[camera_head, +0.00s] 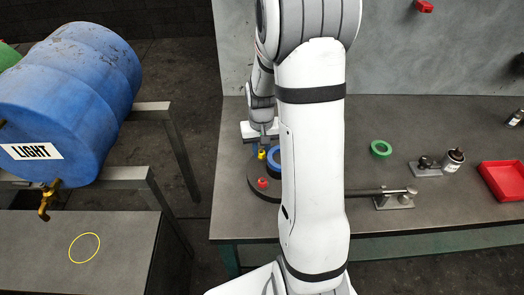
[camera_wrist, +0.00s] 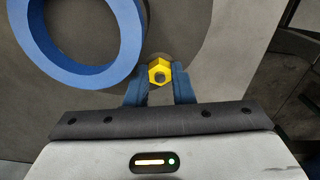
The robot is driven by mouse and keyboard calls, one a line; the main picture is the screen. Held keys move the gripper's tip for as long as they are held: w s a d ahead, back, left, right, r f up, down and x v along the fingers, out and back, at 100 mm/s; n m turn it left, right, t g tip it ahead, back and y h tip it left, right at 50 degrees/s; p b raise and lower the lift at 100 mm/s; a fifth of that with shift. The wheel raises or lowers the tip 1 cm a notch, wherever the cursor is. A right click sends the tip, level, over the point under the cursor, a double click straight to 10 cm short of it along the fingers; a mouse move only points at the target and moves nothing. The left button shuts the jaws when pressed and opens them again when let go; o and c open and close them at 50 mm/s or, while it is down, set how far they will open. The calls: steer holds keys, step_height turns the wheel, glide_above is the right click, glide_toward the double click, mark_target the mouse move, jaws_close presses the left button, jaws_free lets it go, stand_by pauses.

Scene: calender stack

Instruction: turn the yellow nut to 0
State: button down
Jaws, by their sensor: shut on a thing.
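The yellow nut (camera_wrist: 159,71) is a hexagonal nut with a dark centre, just beyond the blue fingertips in the wrist view. In the head view the yellow nut (camera_head: 261,154) sits on a dark round plate (camera_head: 237,185) on the bench, partly hidden by my arm. My gripper (camera_wrist: 160,88) has its two fingers on either side of the nut and is shut on it. In the head view my gripper (camera_head: 264,143) comes down at the nut. No scale or 0 mark is readable in either view.
A blue ring (camera_wrist: 137,50) lies close beside the nut. A red nut (camera_head: 262,183) stands nearer on the plate. A green ring (camera_head: 381,149), a small bottle (camera_head: 454,159) and a red tray (camera_head: 502,180) lie to the right. A blue barrel (camera_head: 75,95) is at left.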

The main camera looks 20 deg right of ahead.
mark_target(262, 152)
steer(key=shift+m, duration=0.7)
steer(key=shift+m, duration=0.3)
steer(key=c, duration=1.2)
jaws_free()
steer(key=shift+c, duration=0.2)
steer(key=shift+r, duration=0.1)
step_height(262, 152, up, 8)
steer(key=shift+f+b, duration=0.15)
steer(key=shift+b, duration=0.35)
